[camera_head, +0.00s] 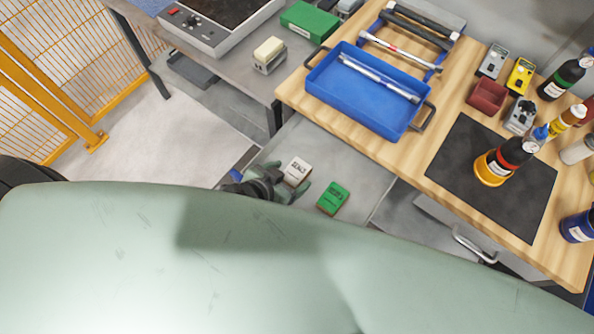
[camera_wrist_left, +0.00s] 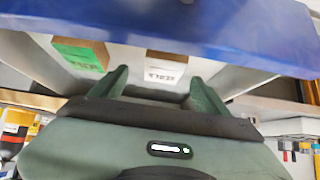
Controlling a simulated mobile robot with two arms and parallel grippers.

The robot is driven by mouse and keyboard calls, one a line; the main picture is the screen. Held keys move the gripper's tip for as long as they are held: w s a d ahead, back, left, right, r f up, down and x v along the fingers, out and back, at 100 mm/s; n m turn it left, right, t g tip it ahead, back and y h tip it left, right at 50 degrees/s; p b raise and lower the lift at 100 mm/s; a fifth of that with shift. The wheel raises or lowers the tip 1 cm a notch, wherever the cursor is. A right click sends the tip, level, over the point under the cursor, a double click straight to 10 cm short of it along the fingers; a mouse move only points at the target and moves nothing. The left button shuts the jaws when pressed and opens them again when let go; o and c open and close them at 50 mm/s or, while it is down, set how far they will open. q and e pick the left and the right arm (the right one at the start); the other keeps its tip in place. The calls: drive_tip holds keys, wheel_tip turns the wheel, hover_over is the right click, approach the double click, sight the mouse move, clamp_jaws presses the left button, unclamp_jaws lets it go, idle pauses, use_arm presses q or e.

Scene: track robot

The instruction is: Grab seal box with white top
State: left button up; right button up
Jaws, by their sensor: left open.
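The seal box with the white top (camera_head: 297,171) lies on the grey surface below the wooden worktop. It also shows in the left wrist view (camera_wrist_left: 165,72), with dark lettering on its white face and brown cardboard above. My left gripper (camera_head: 287,180) is right at this box, and its wrist partly covers the near side. In the left wrist view my left gripper (camera_wrist_left: 160,76) is open, with a finger on either side of the box. I cannot tell whether the fingers touch it. My right gripper is not in view.
A green-topped box (camera_head: 333,198) lies just right of the white-topped one and also shows in the left wrist view (camera_wrist_left: 82,57). A blue tray (camera_head: 345,101) with a metal rod stands on the wooden worktop (camera_head: 420,140) above. A drawer handle (camera_head: 474,245) is to the right.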

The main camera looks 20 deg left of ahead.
sight(296, 171)
use_arm(q)
drive_tip(key=x, duration=0.5)
drive_tip(key=shift+w+a+p, duration=0.1)
drive_tip(key=shift+a+p, duration=0.1)
drive_tip(key=shift+p, duration=0.15)
drive_tip(key=c, duration=1.4)
drive_tip(key=shift+c, duration=0.2)
drive_tip(key=shift+r, duration=0.15)
